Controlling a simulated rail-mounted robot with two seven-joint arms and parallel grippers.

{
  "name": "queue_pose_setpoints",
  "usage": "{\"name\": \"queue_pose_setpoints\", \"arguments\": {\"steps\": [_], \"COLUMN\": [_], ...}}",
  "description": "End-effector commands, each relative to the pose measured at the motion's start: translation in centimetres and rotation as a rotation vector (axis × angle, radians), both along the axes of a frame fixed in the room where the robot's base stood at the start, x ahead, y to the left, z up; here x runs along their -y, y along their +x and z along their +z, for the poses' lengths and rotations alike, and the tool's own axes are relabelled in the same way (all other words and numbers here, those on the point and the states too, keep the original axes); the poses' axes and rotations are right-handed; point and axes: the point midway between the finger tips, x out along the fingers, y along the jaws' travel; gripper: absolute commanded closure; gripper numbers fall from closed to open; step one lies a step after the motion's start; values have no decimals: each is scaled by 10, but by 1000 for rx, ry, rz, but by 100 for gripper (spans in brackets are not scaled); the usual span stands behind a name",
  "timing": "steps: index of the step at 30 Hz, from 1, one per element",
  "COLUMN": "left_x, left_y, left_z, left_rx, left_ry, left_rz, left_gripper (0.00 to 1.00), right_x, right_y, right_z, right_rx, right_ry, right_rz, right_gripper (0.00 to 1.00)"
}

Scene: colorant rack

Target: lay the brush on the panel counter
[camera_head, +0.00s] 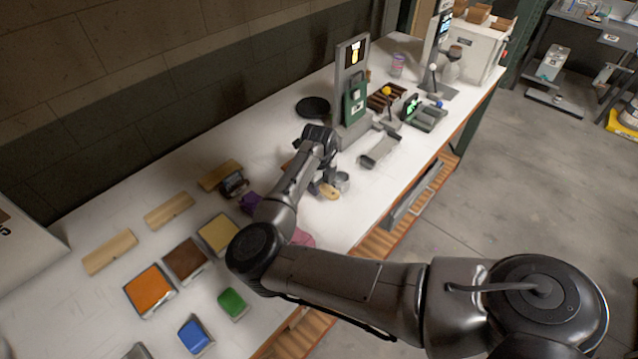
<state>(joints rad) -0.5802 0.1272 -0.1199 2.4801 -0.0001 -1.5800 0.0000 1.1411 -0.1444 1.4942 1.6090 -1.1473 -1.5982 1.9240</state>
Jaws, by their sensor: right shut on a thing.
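My right gripper (328,183) is low over the middle of the long white counter (235,170), its fingers partly hidden by my own wrist. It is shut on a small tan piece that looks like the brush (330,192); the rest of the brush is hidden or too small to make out. A small metal can (342,181) is right beside the fingers. I cannot tell whether the brush touches the counter. Coloured panels, among them an orange one (150,290) and a green one (232,303), lie at the near left part of the counter. My left gripper is out of view.
Wooden blocks (168,211) lie along the wall side. A purple item (250,203) and a pink item (302,238) are close to my right forearm. A grey stand with a screen (352,70), a black round dish (313,107) and trays (424,115) occupy the far part.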

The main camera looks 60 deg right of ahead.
Motion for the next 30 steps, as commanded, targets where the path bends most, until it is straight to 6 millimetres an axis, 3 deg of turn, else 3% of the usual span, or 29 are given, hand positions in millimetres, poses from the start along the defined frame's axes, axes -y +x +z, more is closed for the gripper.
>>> {"name": "queue_pose_setpoints", "arguments": {"steps": [3, 30], "left_x": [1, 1], "left_y": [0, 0], "left_z": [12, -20], "left_rx": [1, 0], "left_ry": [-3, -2], "left_rz": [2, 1], "left_gripper": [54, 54], "right_x": [0, 0], "right_y": [0, 0], "right_z": [5, -82], "right_rx": [-2, -2], "right_ry": [2, 3], "right_rz": [0, 0], "right_gripper": [84, 84]}}
